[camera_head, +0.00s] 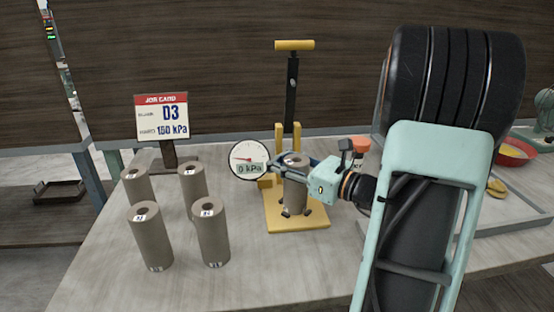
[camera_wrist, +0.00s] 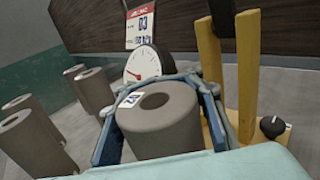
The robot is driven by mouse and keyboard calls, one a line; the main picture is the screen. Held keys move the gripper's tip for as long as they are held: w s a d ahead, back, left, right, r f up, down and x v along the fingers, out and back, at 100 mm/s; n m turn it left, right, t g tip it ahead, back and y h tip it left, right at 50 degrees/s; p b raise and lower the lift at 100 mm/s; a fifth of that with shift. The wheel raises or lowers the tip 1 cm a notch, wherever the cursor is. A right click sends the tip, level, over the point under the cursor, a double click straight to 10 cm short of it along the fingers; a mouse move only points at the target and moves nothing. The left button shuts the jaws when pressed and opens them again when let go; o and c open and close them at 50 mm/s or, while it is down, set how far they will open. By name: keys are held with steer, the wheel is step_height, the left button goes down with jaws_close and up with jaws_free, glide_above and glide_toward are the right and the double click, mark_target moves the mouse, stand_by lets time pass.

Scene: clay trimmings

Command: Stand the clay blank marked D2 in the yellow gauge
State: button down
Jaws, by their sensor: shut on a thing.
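The yellow gauge (camera_head: 312,224) stands on the table, with a flat base, two uprights, a black lever with a yellow handle, and a round dial (camera_head: 248,160) reading 0 kPa. My gripper (camera_head: 287,174) is shut on a grey-brown hollow clay blank (camera_head: 295,200), its fingers on both sides near the top. The blank is upright over the yellow base, in front of the uprights. I cannot tell whether its bottom touches the base.
Several similar labelled blanks (camera_head: 150,238) stand upright at the table's left. A job card (camera_head: 162,117) behind them reads D3 and what looks like 150 kPa. A grey tray (camera_head: 520,222) and a red bowl (camera_head: 514,152) are at right. The table's front left is clear.

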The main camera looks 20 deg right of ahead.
mark_target(308, 170)
steer(key=c, duration=1.2)
jaws_free()
steer(key=shift+f, duration=0.1)
steer(key=shift+c, duration=0.2)
steer(key=p+v, duration=0.1)
steer(key=v, duration=1.1)
